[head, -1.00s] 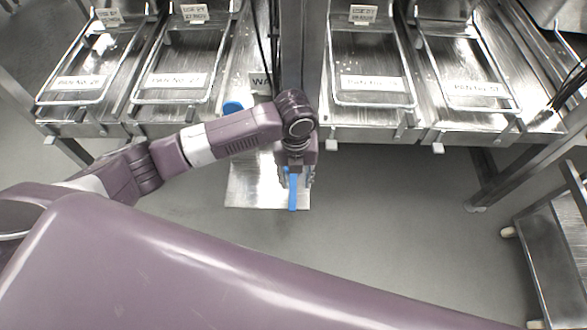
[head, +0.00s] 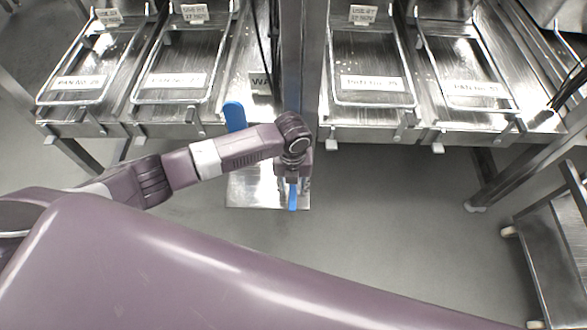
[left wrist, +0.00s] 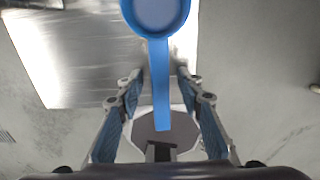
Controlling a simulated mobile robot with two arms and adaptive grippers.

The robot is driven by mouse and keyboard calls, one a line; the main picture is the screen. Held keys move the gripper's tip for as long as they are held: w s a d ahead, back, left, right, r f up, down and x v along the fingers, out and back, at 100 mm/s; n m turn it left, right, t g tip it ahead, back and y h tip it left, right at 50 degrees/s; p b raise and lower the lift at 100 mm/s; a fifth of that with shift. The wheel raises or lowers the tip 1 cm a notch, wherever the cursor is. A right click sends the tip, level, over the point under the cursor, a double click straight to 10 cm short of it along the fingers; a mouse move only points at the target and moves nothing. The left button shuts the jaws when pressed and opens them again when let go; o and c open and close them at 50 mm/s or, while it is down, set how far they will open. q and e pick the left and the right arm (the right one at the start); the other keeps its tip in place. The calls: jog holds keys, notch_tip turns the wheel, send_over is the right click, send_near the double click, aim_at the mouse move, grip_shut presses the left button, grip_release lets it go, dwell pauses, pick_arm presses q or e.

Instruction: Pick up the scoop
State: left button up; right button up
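A blue scoop (left wrist: 162,65) has its round bowl at the top of the left wrist view and its straight handle pointing down toward my palm. In the head view, its blue handle (head: 293,196) shows below my wrist; the bowl is hidden there. My left gripper (head: 292,182) points down over a metal plate (head: 245,193). In the left wrist view, the fingers of the gripper (left wrist: 160,85) are apart, with the handle between them and visible gaps on both sides. My right gripper is not in view.
A second blue object (head: 234,115) stands behind my left forearm, partly hidden. A metal post (head: 306,60) rises close behind my wrist. Metal racks with labelled pans (head: 370,97) stand at both sides. A metal cart (head: 552,250) is at the right. The floor between is clear.

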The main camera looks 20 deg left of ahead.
pick_arm(q)
grip_shut()
jog(key=shift+r, duration=0.15)
notch_tip(320, 180, up, 19)
notch_tip(320, 180, up, 7)
jog(key=p, duration=0.8)
send_over(293, 188)
